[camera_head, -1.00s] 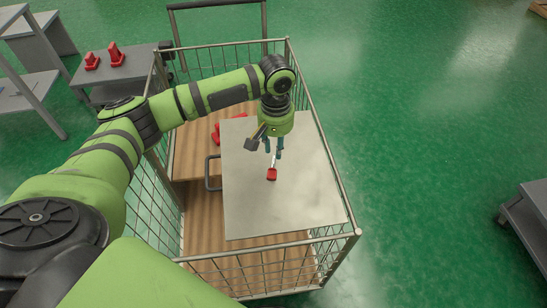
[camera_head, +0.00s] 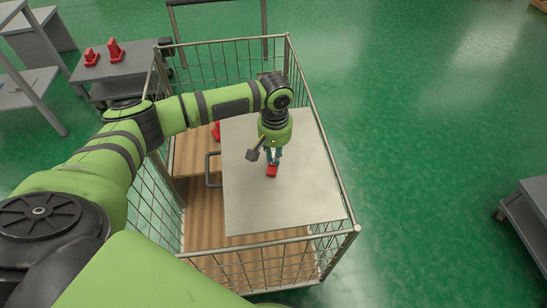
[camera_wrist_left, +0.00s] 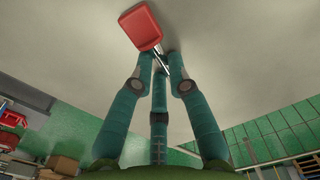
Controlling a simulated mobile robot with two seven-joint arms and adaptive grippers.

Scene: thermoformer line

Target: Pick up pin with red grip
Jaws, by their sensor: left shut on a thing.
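The pin with the red grip (camera_head: 271,171) is at my left gripper (camera_head: 273,157), over the pale flat panel (camera_head: 300,195) in the wire cart. In the left wrist view, the red grip (camera_wrist_left: 141,27) is beyond the fingertips. Its thin metal shank (camera_wrist_left: 162,62) runs between the fingers of the left gripper (camera_wrist_left: 161,72), which are shut on it. I cannot tell whether the pin touches the panel. My right gripper is not in view.
The wire cart (camera_head: 345,235) has mesh walls around the panel and a wooden floor (camera_head: 205,245). A black handle (camera_head: 209,170) stands at the panel's left edge. Red items (camera_head: 114,50) sit on a grey table (camera_head: 130,68) at upper left.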

